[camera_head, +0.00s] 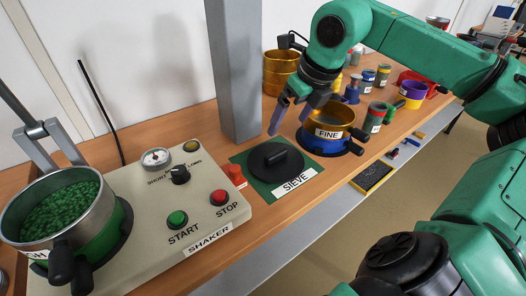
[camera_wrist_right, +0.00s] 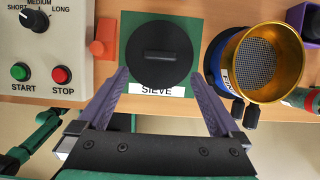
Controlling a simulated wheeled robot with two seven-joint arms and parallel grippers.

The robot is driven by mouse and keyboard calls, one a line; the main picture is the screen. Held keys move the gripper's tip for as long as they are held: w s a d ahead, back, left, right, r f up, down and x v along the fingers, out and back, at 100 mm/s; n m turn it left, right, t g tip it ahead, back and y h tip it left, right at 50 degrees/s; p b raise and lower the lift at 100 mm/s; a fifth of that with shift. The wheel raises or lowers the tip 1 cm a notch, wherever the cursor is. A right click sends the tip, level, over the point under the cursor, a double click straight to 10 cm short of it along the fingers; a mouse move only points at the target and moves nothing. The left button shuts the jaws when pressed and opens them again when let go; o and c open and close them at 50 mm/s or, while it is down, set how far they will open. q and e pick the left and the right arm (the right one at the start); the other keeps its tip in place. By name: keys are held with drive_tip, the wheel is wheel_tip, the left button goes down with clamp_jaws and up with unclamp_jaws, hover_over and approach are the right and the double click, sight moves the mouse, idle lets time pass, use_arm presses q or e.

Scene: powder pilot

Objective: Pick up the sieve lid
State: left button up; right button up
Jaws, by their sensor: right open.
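The sieve lid (camera_head: 275,158) is a flat black disc with a black bar handle on top. It lies on a green mat (camera_head: 252,190) labelled SIEVE, and it also shows in the right wrist view (camera_wrist_right: 158,75). My right gripper (camera_head: 288,125) is open and empty, with purple fingers. In the right wrist view its fingers (camera_wrist_right: 159,76) point toward the lid, one on each side of the handle, apart from it. My left gripper is not in view.
The shaker panel (camera_head: 150,205) stands left, with a pot of green granules (camera_head: 62,205). A small orange-red block (camera_head: 236,174) sits beside the mat. The FINE sieve (camera_head: 328,122) stands right of the lid on a blue-black base. A grey post (camera_head: 236,70) rises behind.

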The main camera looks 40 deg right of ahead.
approach(277, 153)
drive_tip(key=shift+x, duration=1.15)
drive_tip(key=p+x, duration=0.1)
drive_tip(key=x, duration=0.6)
drive_tip(key=shift+w+f+p, duration=0.1)
drive_tip(key=shift+f+p, duration=0.1)
drive_tip(key=shift+p, duration=0.1)
drive_tip(key=c, duration=1.1)
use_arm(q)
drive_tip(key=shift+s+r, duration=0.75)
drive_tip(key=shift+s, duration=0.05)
use_arm(e)
drive_tip(key=shift+o, duration=0.2)
drive_tip(key=shift+r, duration=0.15)
use_arm(q)
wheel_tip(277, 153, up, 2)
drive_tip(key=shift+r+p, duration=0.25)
drive_tip(key=shift+p, duration=0.95)
use_arm(e)
wheel_tip(277, 153, up, 20)
drive_tip(key=shift+f, duration=0.1)
